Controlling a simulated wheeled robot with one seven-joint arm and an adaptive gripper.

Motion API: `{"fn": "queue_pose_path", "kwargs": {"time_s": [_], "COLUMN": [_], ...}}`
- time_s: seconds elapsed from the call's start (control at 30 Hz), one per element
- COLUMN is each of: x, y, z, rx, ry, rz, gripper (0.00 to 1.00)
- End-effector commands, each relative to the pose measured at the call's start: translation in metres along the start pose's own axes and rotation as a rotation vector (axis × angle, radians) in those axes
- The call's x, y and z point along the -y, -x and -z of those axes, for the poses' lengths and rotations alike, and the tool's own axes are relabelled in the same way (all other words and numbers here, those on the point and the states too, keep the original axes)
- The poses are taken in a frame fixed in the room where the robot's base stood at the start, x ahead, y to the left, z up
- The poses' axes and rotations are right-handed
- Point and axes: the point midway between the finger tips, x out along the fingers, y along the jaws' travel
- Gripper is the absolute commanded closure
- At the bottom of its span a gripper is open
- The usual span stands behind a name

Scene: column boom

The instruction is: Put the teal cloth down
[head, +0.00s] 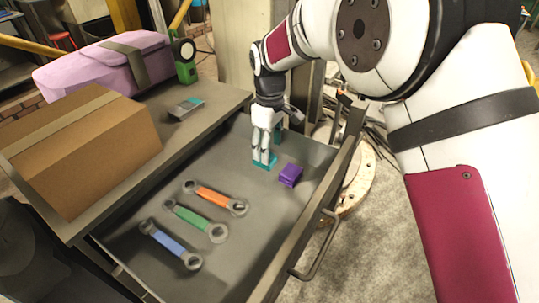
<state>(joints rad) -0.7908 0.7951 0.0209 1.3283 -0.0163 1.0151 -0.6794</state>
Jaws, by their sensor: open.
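The teal cloth (263,165) shows as a small teal patch on the floor of the open drawer (225,255), right under my gripper's fingertips. My gripper (267,152) points down into the back part of the drawer and is open, its fingers around or just above the cloth. The fingers hide part of the cloth, and I cannot tell whether they touch it.
A purple block (290,175) lies just right of my gripper. Wrenches with orange (214,197), green (188,216) and blue (170,242) handles lie nearer. A cardboard box (85,150), pink case (105,65) and green device (186,62) stand on the cabinet top.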

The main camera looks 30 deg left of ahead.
Motion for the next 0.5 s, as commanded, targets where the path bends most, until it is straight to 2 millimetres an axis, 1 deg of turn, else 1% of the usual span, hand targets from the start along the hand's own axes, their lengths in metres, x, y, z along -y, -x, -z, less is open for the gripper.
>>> {"fn": "queue_pose_path", "kwargs": {"time_s": [0.03,0.2,0.33,0.5], "x": [-0.001,-0.001,0.0,0.0], "y": [0.013,0.046,0.064,0.075], "z": [0.001,0.0,0.0,0.0], "rx": [-0.004,-0.002,-0.001,0.001], "ry": [0.0,0.0,0.0,0.0], "rz": [-0.003,-0.003,-0.002,0.0], "gripper": [0.42,0.42,0.42,0.42]}}
